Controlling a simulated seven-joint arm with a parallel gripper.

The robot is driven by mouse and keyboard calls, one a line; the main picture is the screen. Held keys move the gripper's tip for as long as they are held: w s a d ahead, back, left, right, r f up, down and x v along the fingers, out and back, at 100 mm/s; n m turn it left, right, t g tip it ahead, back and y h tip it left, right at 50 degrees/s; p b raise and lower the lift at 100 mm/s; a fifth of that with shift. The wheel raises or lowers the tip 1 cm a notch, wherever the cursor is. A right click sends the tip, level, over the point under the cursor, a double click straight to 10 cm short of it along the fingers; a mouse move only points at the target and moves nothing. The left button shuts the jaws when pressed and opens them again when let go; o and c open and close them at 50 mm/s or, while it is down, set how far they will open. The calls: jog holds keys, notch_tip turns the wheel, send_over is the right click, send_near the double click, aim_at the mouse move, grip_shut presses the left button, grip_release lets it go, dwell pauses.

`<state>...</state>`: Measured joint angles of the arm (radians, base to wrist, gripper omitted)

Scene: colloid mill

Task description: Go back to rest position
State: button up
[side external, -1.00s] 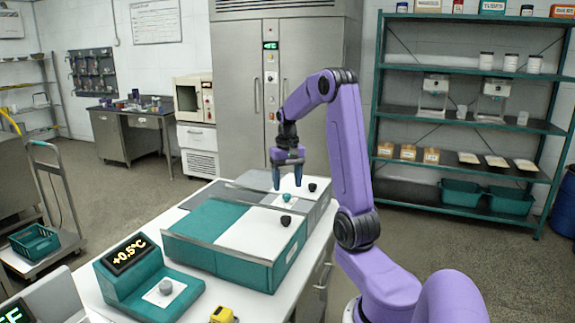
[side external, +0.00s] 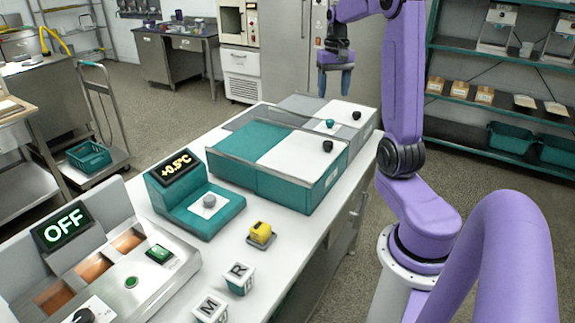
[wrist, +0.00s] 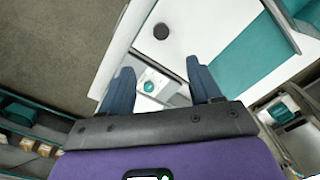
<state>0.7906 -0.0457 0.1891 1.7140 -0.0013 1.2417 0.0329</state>
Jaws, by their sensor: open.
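My gripper (side external: 335,88) hangs fingers-down at the far end of the bench, with its blue fingers apart and nothing between them. It is in the air above a grey box with a white top (side external: 345,112), clear of the teal knob (side external: 330,123) and the black knob on it. In the wrist view, my gripper (wrist: 158,72) shows both fingers spread, and the teal knob (wrist: 148,87) shows below, between them. My purple arm is raised and bent.
A teal box (side external: 240,178) with a half-white top and black knob (side external: 328,146) stands nearer. A +0.5°C display unit (side external: 210,218), a yellow item (side external: 260,232), lettered blocks (side external: 238,278) and an OFF panel (side external: 62,224) line the bench. Shelves (side external: 500,130) stand right.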

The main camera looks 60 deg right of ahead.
jog(key=w+a+f+n, duration=0.15)
jog(key=a+n, duration=0.85)
jog(key=a, duration=1.6)
jog(key=s+a+f+n, duration=0.2)
jog(key=s+a+n, duration=0.3)
jog(key=s, duration=0.5)
jog(key=s+a+f+n, duration=0.3)
jog(key=s+a+n, duration=0.3)
jog(key=s, duration=0.3)
jog(key=shift+s+a+f+n, duration=0.2)
jog(key=shift+s+a+n, duration=0.15)
jog(key=shift+a, duration=0.2)
